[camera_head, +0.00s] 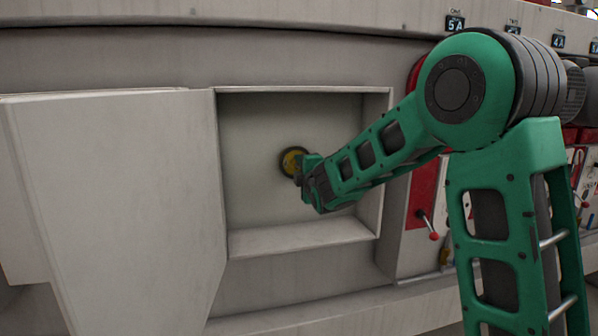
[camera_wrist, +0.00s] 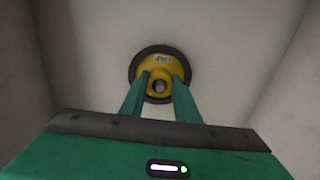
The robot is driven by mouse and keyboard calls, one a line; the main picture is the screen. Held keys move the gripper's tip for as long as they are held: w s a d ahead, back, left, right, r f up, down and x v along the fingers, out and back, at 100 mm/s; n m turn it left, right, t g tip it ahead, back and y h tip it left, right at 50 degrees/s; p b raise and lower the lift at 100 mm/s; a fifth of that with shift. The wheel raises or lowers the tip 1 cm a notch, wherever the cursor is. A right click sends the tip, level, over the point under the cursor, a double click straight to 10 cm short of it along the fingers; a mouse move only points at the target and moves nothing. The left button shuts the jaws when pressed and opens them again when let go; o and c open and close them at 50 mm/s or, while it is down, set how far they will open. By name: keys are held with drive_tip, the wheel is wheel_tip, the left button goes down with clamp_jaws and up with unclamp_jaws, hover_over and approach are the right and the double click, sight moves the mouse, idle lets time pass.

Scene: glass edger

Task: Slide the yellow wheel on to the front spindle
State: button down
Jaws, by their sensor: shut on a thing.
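The yellow wheel (camera_wrist: 176,64) has a dark rim, a small label and a round grey centre. My gripper (camera_wrist: 160,82) is shut on its yellow hub, one green finger on each side. In the head view the wheel (camera_head: 289,160) is inside the open recess, close to the back wall, and my gripper (camera_head: 303,172) reaches in from the right and covers part of it. The wheel's face is turned towards the wrist camera. The front spindle cannot be made out as a separate thing, and I cannot tell whether the wheel is around it.
The recess (camera_head: 308,238) is a square box with pale walls close around my gripper. An open white door (camera_head: 120,200) hangs at its left. A red panel (camera_head: 422,190) with a red-knobbed lever (camera_head: 433,236) is at the right, below my arm.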

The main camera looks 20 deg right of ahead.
drive_tip(key=shift+w, duration=0.3)
drive_tip(key=c, duration=1.3)
unclamp_jaws()
drive_tip(key=shift+o, duration=0.2)
drive_tip(key=s, duration=1)
drive_tip(key=shift+s, duration=0.3)
drive_tip(key=shift+d, duration=0.1)
